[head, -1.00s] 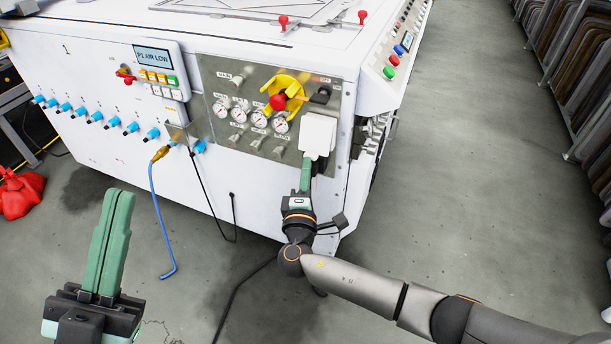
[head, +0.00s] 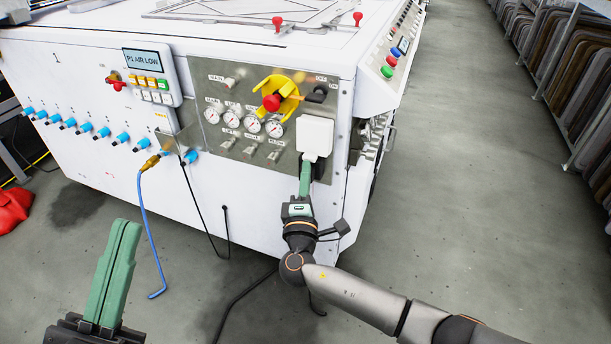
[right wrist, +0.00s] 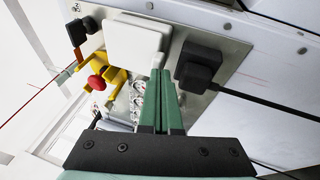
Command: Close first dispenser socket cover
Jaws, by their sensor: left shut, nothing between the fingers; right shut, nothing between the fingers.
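A white square cover (head: 315,137) is at the lower right corner of the metal panel on the white machine. It shows large in the right wrist view (right wrist: 137,42), next to a black block with a cable (right wrist: 203,66). My right gripper (head: 305,165) is shut and empty, pointing up with its tips at the cover's lower edge. In the right wrist view the fingertips (right wrist: 161,76) overlap that edge; I cannot tell whether they touch it. How far the cover stands open is unclear. My left gripper (head: 128,228) is shut and empty, low at the left, away from the machine.
A blue hose (head: 145,225) hangs from a brass fitting at the left. Racks (head: 578,85) stand far right, with clear floor (head: 470,190) between.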

